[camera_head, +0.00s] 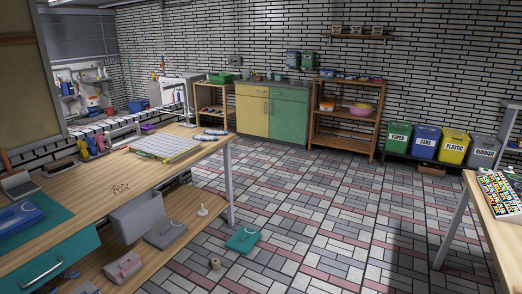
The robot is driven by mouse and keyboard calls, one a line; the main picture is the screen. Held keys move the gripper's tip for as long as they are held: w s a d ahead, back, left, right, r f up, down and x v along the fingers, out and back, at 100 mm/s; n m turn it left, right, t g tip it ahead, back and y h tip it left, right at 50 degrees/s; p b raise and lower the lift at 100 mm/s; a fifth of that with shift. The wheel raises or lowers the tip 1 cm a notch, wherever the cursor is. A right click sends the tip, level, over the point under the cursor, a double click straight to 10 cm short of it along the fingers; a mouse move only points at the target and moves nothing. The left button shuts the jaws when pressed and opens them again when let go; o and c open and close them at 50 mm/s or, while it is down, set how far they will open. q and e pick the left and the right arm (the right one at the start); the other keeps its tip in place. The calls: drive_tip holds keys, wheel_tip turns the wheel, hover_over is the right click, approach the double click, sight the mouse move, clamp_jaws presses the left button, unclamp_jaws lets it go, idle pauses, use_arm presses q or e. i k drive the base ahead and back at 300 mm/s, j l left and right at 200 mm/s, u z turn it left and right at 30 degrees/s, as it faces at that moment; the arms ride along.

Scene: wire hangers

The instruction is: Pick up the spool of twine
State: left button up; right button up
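A small tan, roughly cylindrical object that looks like the spool of twine (214,263) is on the tiled floor, in front of the wooden workbench (120,185). It is too small to make out any strands. Neither of my grippers shows in the head view.
A teal flat object (243,240) lies on the floor to the right of the spool, near a bench leg (229,185). A lower shelf (150,262) holds grey boxes. Another table (497,225) stands at the right. The tiled floor (330,215) between is mostly clear.

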sight(216, 263)
drive_tip(key=i+l+z, duration=0.1)
drive_tip(key=i, duration=0.65)
drive_tip(key=i+l, duration=0.1)
drive_tip(key=i, duration=0.65)
drive_tip(key=z, duration=0.05)
